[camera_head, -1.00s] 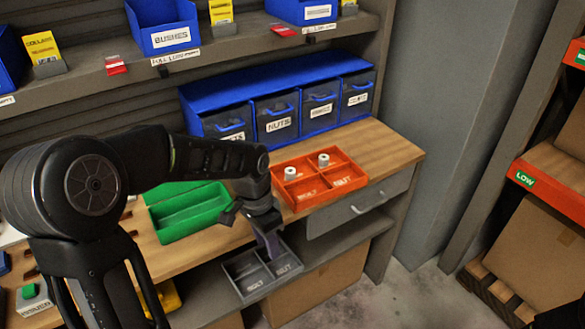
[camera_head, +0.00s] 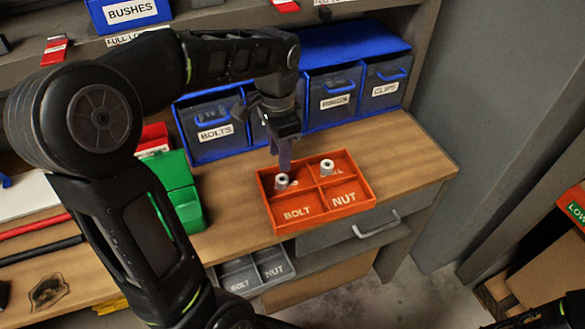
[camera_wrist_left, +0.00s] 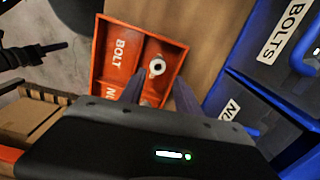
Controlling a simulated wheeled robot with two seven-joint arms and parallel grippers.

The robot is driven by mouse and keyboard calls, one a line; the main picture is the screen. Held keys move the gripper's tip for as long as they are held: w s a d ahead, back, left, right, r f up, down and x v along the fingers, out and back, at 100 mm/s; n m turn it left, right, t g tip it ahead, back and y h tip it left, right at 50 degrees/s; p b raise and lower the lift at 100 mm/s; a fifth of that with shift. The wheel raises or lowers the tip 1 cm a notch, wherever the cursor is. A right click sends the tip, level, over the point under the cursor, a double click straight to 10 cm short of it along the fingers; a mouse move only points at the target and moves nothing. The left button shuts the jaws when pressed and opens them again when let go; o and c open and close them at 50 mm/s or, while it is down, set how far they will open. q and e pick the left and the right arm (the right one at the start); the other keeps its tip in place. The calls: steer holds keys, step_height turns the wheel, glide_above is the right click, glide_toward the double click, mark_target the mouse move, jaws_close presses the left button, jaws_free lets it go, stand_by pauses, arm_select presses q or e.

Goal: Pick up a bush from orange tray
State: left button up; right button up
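The orange tray (camera_head: 316,213) sits on the wooden bench, with compartments labelled BOLT and NUT at its front. Two white bushes stand in its back compartments, a left one (camera_head: 282,181) and a right one (camera_head: 327,167). My left gripper (camera_head: 284,163) is above the back left compartment, pointing down, close over the left bush. In the left wrist view, the fingers (camera_wrist_left: 158,92) are spread apart, and a white bush (camera_wrist_left: 157,67) shows beyond and between them, not gripped. The tray (camera_wrist_left: 107,50) also shows there, partly hidden by the gripper.
Blue drawers labelled BOLTS (camera_head: 215,133) and CLIPS (camera_head: 385,88) stand behind the tray. A green bin (camera_head: 180,190) is to its left. A grey tray (camera_head: 240,272) lies lower, below the bench front. Bare bench top (camera_head: 415,165) lies right of the orange tray.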

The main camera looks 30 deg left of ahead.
mark_target(282, 178)
arm_select(q)
steer(key=shift+s, duration=0.2)
steer(key=shift+w+f, duration=0.1)
steer(key=shift+f, duration=1.2)
steer(key=f, duration=0.2)
steer(key=f+p, duration=0.1)
steer(key=f, duration=0.2)
steer(key=shift+w+d+f, duration=0.1)
steer(key=shift+d, duration=0.1)
steer(key=shift+c, duration=0.2)
jaws_close()
